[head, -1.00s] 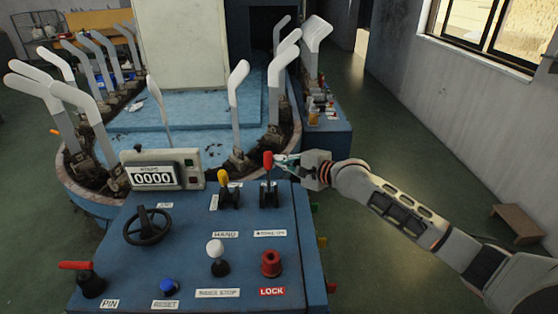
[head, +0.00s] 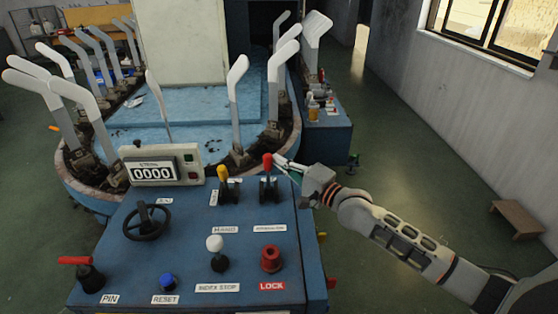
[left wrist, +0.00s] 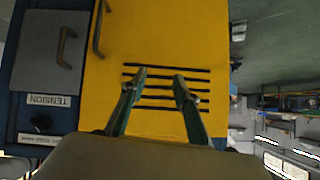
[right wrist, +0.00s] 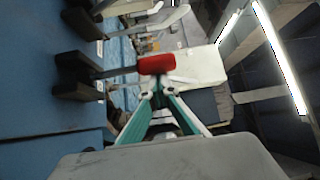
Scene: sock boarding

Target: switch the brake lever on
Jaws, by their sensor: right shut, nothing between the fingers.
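The lever with the red knob (head: 267,163) stands on the blue control panel, right of a yellow-knobbed lever (head: 223,171). The small label below it is too blurred to read surely. My right gripper (head: 278,161) is shut and empty, with its fingertips at the right side of the red knob. In the right wrist view, the red knob (right wrist: 156,64) is just beyond the closed fingertips (right wrist: 156,88); they look to be touching or nearly so. My left gripper (left wrist: 160,74) is open and empty in front of a yellow panel with black slots (left wrist: 190,40).
The panel also holds a black handwheel (head: 147,223), a white knob (head: 215,243), a red LOCK button (head: 270,259), a blue button (head: 167,282), a red-handled lever (head: 77,262) and a counter (head: 155,173). Several grey boards (head: 237,100) stand behind.

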